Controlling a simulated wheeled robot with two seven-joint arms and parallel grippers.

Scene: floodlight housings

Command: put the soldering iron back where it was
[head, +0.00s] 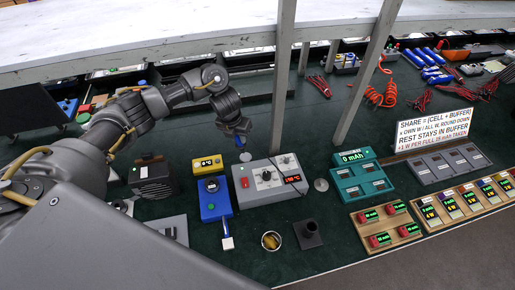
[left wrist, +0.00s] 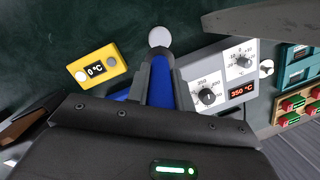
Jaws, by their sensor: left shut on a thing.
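My left gripper (head: 238,130) is shut on a blue-handled tool, which I take to be the soldering iron (head: 241,142), and holds it above the bench behind the grey station. In the left wrist view the blue handle (left wrist: 162,82) shows between the fingers (left wrist: 160,75); its tip cannot be made out. The grey soldering station (head: 262,198) has dials, a red switch and a red display; the left wrist view shows 350 °C on it (left wrist: 242,92). A black stand with a short tube (head: 308,236) is in front of the station and looks empty. My right gripper is not in view.
A metal cup with brass-coloured filling (head: 271,241) is left of the black stand. A yellow meter (head: 207,164) and a blue device (head: 214,200) stand left of the station. Teal and grey chargers are at right. Two grey posts (head: 283,75) (head: 368,70) rise behind the station.

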